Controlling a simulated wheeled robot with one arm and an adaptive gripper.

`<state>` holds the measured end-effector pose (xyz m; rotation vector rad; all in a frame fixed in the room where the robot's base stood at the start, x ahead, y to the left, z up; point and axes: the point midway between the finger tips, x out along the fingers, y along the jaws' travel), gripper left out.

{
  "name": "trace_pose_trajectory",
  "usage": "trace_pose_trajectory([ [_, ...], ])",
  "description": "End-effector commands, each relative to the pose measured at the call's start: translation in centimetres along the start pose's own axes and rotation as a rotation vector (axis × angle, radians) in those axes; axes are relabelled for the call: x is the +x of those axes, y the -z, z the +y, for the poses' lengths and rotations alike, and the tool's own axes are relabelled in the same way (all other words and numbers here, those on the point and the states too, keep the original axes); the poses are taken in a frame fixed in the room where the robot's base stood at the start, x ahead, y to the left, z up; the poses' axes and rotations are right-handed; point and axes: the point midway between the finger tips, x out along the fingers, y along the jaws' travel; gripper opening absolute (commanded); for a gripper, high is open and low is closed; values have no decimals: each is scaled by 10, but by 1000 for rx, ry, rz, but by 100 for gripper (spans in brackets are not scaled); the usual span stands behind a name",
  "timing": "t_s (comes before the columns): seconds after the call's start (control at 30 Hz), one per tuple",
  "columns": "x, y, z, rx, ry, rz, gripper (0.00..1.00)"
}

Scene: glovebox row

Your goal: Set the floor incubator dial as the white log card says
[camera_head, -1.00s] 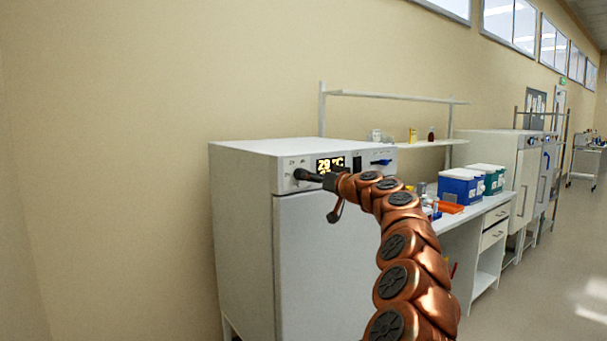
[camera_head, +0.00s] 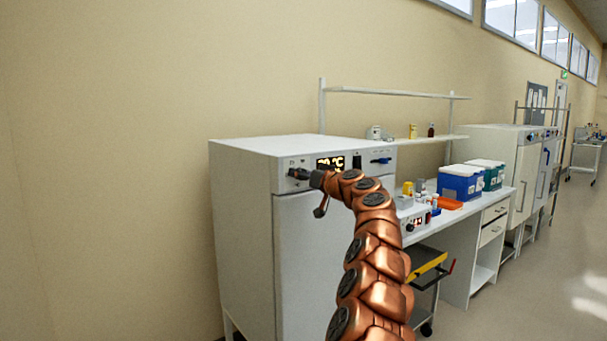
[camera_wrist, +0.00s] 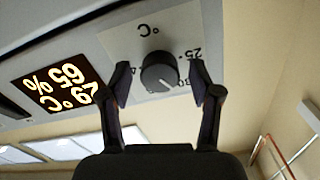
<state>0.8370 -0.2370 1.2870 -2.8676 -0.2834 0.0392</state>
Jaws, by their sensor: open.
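The floor incubator (camera_head: 245,215) is a white cabinet against the wall in the head view. Its lit display (camera_head: 331,162) shows a °C reading, with its lower row hidden by my arm. In the wrist view the picture is upside down; the display (camera_wrist: 58,88) shows 65 % and a °C value ending in 9. The dark round dial (camera_wrist: 158,72) has a white pointer line towards the lower right, near the partly hidden 30; 25 shows beside it. My gripper (camera_wrist: 158,78) is open, one finger on each side of the dial; contact cannot be told. I cannot make out a white log card.
A bench (camera_head: 470,214) right of the incubator carries blue and teal boxes and small bottles. A wall shelf (camera_head: 395,93) is above. Tall white cabinets (camera_head: 510,170) stand farther right; the right floor is clear.

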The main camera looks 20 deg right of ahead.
Motion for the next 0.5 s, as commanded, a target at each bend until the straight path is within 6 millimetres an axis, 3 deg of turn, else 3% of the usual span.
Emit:
trace_pose_trajectory([
  [0.33,1,0,0,1,0,1,63],
  [0.5,1,0,0,1,1,1,46],
])
